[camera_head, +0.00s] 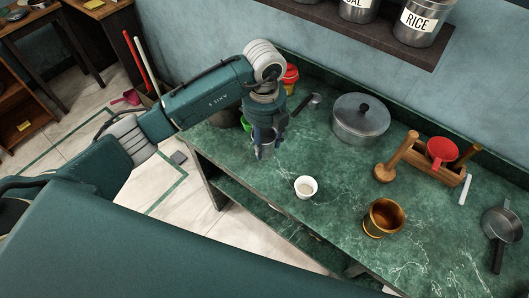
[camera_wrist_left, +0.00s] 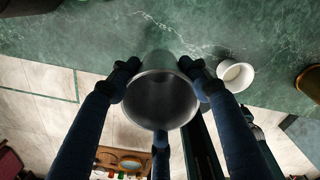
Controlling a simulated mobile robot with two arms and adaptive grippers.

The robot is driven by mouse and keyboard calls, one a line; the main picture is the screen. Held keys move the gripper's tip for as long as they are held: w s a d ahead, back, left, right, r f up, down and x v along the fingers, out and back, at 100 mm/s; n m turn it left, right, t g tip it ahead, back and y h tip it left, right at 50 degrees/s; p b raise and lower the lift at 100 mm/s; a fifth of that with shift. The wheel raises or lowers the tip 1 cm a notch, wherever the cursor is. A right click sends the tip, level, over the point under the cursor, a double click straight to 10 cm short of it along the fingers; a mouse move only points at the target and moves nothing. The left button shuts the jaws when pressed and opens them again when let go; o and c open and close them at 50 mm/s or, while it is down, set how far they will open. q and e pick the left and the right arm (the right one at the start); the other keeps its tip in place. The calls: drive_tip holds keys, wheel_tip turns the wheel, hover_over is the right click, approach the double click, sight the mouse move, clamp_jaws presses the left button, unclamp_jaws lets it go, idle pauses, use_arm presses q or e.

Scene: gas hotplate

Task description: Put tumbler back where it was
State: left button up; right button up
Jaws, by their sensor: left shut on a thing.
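The tumbler (camera_head: 264,151) is a grey metal cup, held near the left end of the green marble counter (camera_head: 345,215). My left gripper (camera_head: 265,133) points down and is shut on it. In the left wrist view the tumbler (camera_wrist_left: 160,98) sits between the dark fingers, its round rim facing the camera. I cannot tell whether its base touches the counter.
A white cup (camera_head: 306,187) stands close to the right of the tumbler, near the front edge. A lidded pot (camera_head: 360,118), a wooden mortar (camera_head: 383,218), a pestle (camera_head: 395,158) and a saucepan (camera_head: 502,226) stand farther right. Green and red items are behind my gripper.

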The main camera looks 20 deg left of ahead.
use_arm(q)
wheel_tip(320, 180, down, 2)
drive_tip(key=shift+f, duration=0.2)
wheel_tip(320, 180, down, 4)
drive_tip(key=shift+f+p, duration=0.1)
drive_tip(key=shift+p, duration=0.6)
drive_tip(key=shift+f, duration=0.35)
use_arm(e)
drive_tip(key=shift+d+r, duration=0.6)
drive_tip(key=shift+r, duration=0.3)
use_arm(q)
drive_tip(key=shift+f, duration=0.1)
drive_tip(key=o, duration=1.2)
drive_tip(key=shift+o, duration=0.2)
use_arm(e)
drive_tip(key=shift+f, duration=0.1)
